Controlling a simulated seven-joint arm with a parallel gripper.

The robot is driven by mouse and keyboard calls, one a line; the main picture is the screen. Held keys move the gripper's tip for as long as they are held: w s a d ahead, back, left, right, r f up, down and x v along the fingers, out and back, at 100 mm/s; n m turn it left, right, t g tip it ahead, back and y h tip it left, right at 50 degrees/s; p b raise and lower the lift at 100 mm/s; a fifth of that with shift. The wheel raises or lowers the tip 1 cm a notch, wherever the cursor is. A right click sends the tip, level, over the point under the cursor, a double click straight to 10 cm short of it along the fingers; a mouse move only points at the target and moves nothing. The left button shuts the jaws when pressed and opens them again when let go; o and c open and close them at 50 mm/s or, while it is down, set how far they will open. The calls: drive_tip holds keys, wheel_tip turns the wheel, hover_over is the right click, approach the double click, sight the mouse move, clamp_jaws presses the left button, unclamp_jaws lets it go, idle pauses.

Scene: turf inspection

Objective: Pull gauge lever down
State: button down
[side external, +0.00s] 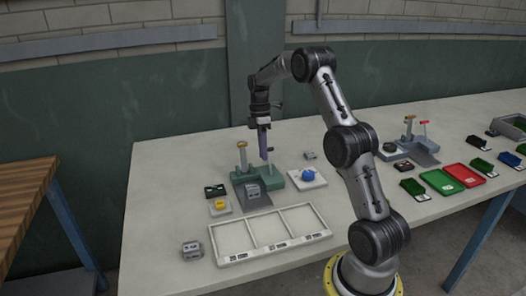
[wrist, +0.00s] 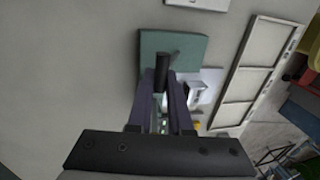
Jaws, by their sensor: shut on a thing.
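The gauge has a green base (side external: 272,180) on the table, with a yellow-topped post (side external: 242,157) at its left. My gripper (side external: 266,157) points down over the right part of this base. It is shut on the gauge lever, a dark upright rod (wrist: 164,82) between the fingers in the wrist view. The fingers hide most of the lever in the side view. The green base (wrist: 188,45) also shows in the wrist view. A grey labelled block (side external: 253,190) sits on the dark plate in front of the base.
A white three-part tray (side external: 240,237) lies in front. A blue knob (side external: 307,175) and yellow button (side external: 220,204) flank the gauge. A loose grey block (side external: 192,250) is at front left. A second gauge (side external: 410,140) and green and red trays (side external: 464,175) stand right.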

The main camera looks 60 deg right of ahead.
drive_tip(key=shift+r, duration=0.1)
idle(0.8)
drive_tip(key=shift+s+a+r+t+h, duration=0.35)
drive_tip(key=shift+s+a+t+h, duration=0.2)
drive_tip(key=shift+t+h, duration=0.15)
drive_tip(key=shift+s+a+r+t+h, duration=0.15)
drive_tip(key=shift+s+a+t+h, duration=0.65)
drive_tip(key=shift+t+h, duration=0.2)
drive_tip(key=shift+s+a, duration=0.55)
drive_tip(key=shift+s+a+f, duration=0.25)
drive_tip(key=shift+s+a, duration=0.25)
drive_tip(key=c, duration=0.8)
unclamp_jaws()
drive_tip(key=shift+c, duration=0.2)
